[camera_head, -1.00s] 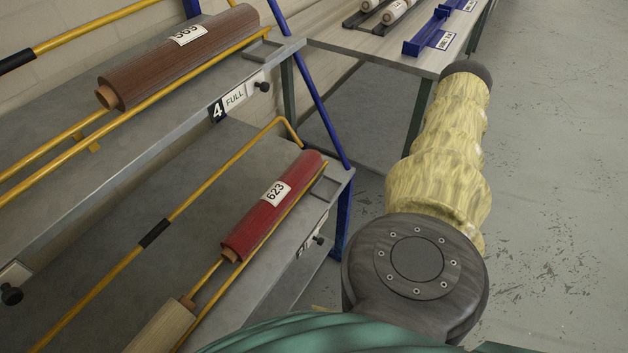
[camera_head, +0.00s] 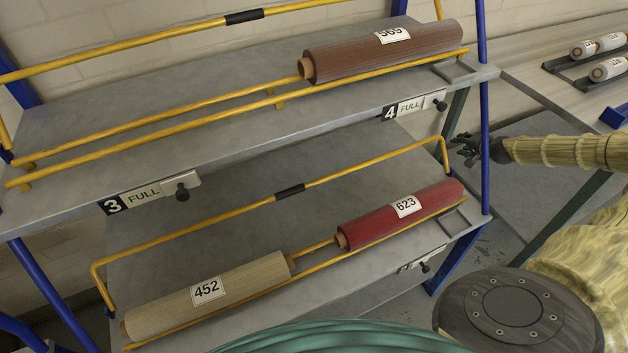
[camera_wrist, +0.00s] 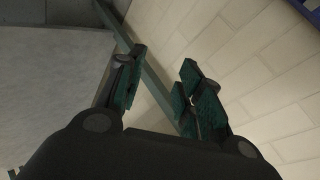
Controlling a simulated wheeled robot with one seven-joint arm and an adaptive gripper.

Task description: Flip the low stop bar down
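The low stop bar (camera_head: 230,213) is a yellow bar with a black grip sleeve (camera_head: 289,190) at its middle. It stands raised above the lower shelf along the back, its bent ends coming down at the shelf's left and right. My gripper (camera_head: 462,150) is small and dark in the head view, just right of the bar's right bend, beside the blue upright. Whether it touches either is hard to tell. In the wrist view my gripper (camera_wrist: 160,88) has its fingers apart with nothing between them. The bar is not recognisable in the wrist view.
The lower shelf (camera_head: 170,268) holds a red roll (camera_head: 370,222) marked 623 and a beige roll (camera_head: 240,285) marked 452. A blue upright (camera_head: 485,110) stands at right.

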